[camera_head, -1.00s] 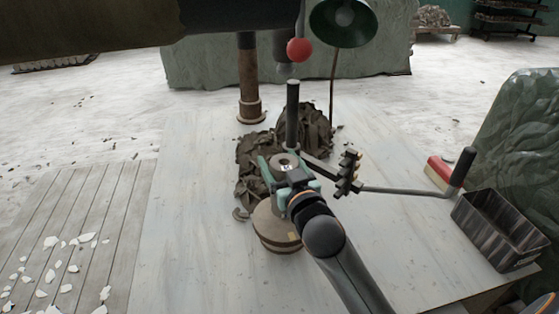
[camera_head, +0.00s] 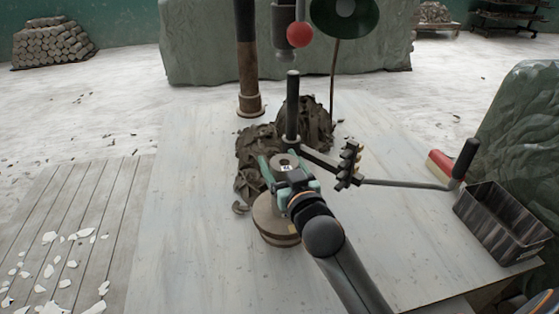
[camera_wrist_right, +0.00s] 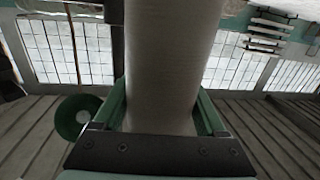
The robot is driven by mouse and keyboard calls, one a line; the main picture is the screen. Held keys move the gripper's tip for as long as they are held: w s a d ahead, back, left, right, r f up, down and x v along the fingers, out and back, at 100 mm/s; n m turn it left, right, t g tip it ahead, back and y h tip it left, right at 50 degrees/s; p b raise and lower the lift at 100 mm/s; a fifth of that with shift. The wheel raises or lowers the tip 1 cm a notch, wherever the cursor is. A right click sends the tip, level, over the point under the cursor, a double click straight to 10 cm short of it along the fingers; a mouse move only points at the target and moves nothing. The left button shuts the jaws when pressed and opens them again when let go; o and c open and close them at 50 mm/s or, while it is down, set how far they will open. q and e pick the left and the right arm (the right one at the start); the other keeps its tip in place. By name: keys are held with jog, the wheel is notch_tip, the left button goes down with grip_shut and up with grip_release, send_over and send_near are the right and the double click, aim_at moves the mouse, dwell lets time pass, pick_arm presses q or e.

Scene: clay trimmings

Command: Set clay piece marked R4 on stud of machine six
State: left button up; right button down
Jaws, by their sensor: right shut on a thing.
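My right gripper (camera_head: 287,176) is shut on a grey-brown round clay piece (camera_head: 284,161) with a hole in its top and a small white label, too small to read surely. The piece fills the middle of the right wrist view (camera_wrist_right: 172,60) as a pale upright cylinder between the green fingers. A round tan block (camera_head: 272,222) is below and just left of the gripper. Whether the held piece touches anything beneath cannot be told. No stud or machine number can be made out. My left gripper is not in view.
Dark clay trimmings (camera_head: 248,181) heap behind and left of the gripper. A black upright handle (camera_head: 293,103) and toothed bar (camera_head: 349,166) stand close by. A red ball knob (camera_head: 300,35) hangs above. The left tabletop is clear.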

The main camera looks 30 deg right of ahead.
jog(key=shift+c, duration=1)
grip_release()
jog(key=shift+r, duration=0.1)
jog(key=shift+o, duration=1)
jog(key=shift+f, duration=0.25)
jog(key=shift+s, duration=0.1)
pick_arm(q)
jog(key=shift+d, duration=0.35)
pick_arm(e)
jog(key=s+a, duration=0.1)
jog(key=s, duration=1.1)
jog(key=shift+a+r, duration=0.3)
jog(key=shift+r, duration=0.05)
jog(key=shift+s, duration=0.1)
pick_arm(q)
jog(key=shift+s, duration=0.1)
pick_arm(e)
jog(key=shift+s, duration=0.1)
